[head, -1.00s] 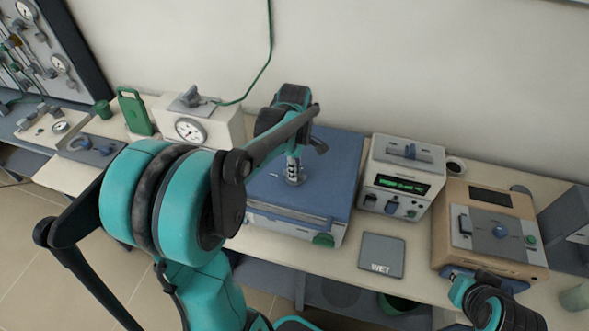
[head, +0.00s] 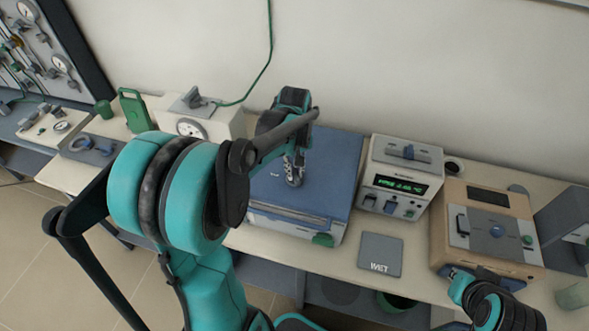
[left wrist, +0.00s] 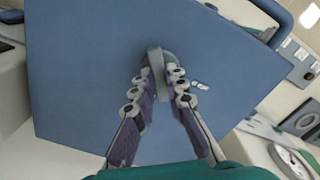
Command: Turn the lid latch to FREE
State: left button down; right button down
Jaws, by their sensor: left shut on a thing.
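The lid latch is a small grey rounded knob (left wrist: 157,72) on a flat blue lid (head: 335,180), which also fills much of the left wrist view (left wrist: 85,75). My left gripper (head: 293,178) reaches down onto the lid from above. In the left wrist view its two fingertips (left wrist: 160,75) are closed on the latch, one on each side. A small white mark (left wrist: 200,86) lies on the lid just right of the fingers, too small to read. In the head view the fingers hide the latch. My right arm shows at the lower right, with its fingers out of sight.
A white box with a green display (head: 402,178) stands right of the blue-lidded unit, then a tan box (head: 488,230). A grey plate marked WET (head: 381,256) lies in front. A white gauge box (head: 215,120) stands to the left, partly behind my arm.

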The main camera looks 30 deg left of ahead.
pick_arm(q)
jog(key=m, duration=0.3)
jog(key=shift+m, duration=0.4)
jog(key=shift+m+p, duration=0.3)
jog(key=shift+m, duration=1.5)
jog(key=c, duration=1.5)
grip_release()
jog(key=shift+c, duration=0.2)
jog(key=shift+r, duration=0.15)
notch_tip(320, 180, up, 12)
jog(key=shift+f, duration=0.2)
